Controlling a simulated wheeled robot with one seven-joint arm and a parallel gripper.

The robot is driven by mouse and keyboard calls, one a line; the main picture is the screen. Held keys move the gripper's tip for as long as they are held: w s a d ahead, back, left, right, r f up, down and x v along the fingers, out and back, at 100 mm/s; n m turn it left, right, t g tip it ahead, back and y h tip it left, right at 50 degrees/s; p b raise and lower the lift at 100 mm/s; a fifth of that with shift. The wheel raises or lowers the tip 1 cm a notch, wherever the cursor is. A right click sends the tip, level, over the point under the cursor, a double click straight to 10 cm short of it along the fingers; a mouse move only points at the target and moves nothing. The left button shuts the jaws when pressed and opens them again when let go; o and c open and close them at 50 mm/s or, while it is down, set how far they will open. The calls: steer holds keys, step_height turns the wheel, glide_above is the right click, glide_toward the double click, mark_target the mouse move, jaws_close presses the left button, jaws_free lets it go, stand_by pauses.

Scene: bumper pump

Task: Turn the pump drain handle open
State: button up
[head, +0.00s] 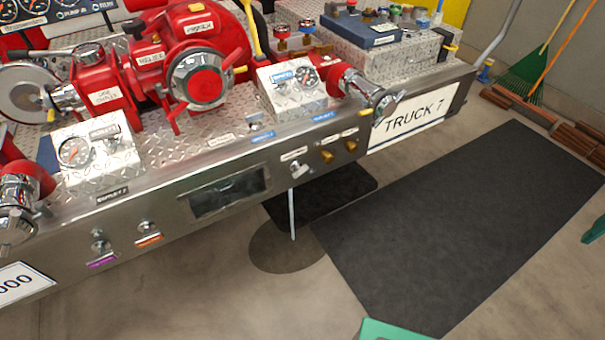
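A silver handle (299,170) sits on the front face of the metal truck bumper (230,165), under a small white label (293,154) that is too small to read. It looks like the drain handle, but I cannot confirm this from the label. A thin pale vertical streak (292,213) runs from under the bumper near this handle to the floor. It looks like a stream of water, ending by a dark round patch (280,250). My gripper is not in view.
Silver knobs (145,226) with coloured tags are at left on the bumper; brass knobs (327,155) are to the right. A red pump (198,75) and gauges stand on top. A dark mat (460,225) covers the floor at right. Bare floor lies in front.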

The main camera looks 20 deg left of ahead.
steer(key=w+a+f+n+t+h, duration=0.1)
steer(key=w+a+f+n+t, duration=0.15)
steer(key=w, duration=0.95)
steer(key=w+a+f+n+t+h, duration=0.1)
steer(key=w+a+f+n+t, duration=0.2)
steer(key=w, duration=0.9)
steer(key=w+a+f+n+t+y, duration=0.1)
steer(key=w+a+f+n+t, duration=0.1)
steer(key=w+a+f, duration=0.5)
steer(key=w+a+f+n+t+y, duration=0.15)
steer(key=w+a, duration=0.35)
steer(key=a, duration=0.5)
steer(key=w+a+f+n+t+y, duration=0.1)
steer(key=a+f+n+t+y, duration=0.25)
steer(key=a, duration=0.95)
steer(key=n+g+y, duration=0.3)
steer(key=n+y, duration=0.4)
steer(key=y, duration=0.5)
glide_toward(301, 173)
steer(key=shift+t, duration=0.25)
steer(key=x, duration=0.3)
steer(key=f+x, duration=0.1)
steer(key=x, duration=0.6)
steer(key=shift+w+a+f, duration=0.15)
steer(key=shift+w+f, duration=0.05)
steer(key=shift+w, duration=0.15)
